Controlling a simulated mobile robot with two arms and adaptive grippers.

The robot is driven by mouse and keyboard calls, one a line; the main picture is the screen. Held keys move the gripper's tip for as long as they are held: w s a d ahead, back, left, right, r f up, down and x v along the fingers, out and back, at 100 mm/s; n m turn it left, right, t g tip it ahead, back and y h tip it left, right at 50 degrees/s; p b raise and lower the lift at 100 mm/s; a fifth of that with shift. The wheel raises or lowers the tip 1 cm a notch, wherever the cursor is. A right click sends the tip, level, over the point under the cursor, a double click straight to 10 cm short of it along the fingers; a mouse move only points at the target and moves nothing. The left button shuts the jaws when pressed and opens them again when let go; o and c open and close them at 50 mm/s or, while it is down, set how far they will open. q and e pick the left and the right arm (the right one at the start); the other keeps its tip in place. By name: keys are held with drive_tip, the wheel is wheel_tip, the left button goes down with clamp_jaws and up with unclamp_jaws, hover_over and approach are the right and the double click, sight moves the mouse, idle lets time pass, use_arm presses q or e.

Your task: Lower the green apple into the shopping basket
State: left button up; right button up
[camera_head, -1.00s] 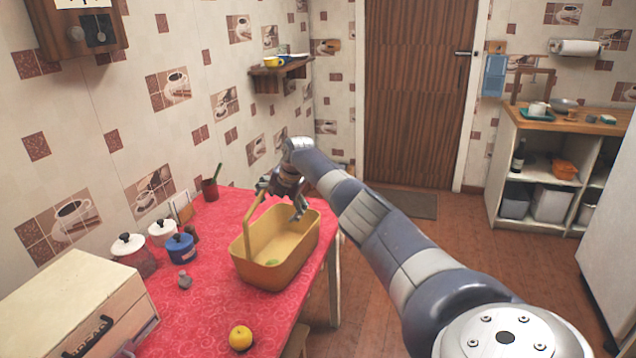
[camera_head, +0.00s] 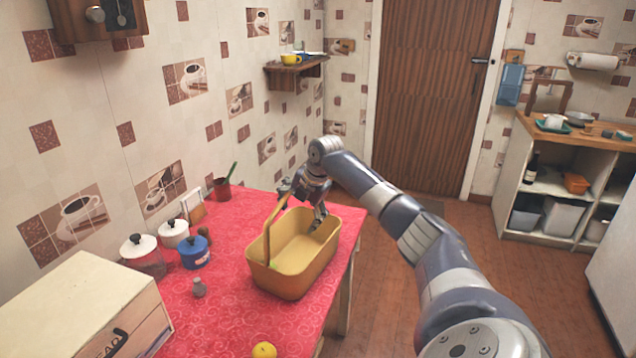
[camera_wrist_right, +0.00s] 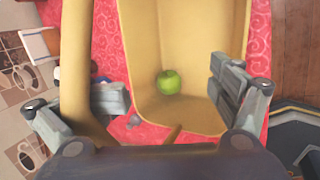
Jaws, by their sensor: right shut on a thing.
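The green apple (camera_wrist_right: 168,82) lies on the floor of the yellow shopping basket (camera_head: 283,281), apart from my fingers. Only a small green bit of it shows in the head view, behind the basket's near wall. My right gripper (camera_wrist_right: 170,92) is at the basket's far end, its fingers wide apart, with one at the handle side and the other by the opposite wall. It is shut on the basket, but the exact contact is hard to see. The raised handle (camera_wrist_right: 76,55) passes across my left-hand finger in the wrist view. My left gripper is out of view.
The basket stands on a red cloth (camera_head: 225,310). Lidded jars (camera_head: 195,252), a small grey item (camera_head: 199,287) and a wooden bread box (camera_head: 80,310) are to its left. A yellow fruit (camera_head: 264,350) lies at the front. The table's right edge is close to the basket.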

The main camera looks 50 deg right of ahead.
drive_tip(key=shift+n+t, duration=0.3)
drive_tip(key=shift+n, duration=0.3)
drive_tip(key=v, duration=0.4)
drive_tip(key=s+v, duration=0.1)
drive_tip(key=v, duration=0.6)
drive_tip(key=shift+s+d+f, duration=0.1)
drive_tip(key=shift+s+d, duration=0.3)
drive_tip(key=shift+c, duration=0.6)
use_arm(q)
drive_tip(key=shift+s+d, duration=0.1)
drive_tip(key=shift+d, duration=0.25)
use_arm(e)
drive_tip(key=shift+s+r, duration=0.1)
drive_tip(key=shift+r, duration=0.4)
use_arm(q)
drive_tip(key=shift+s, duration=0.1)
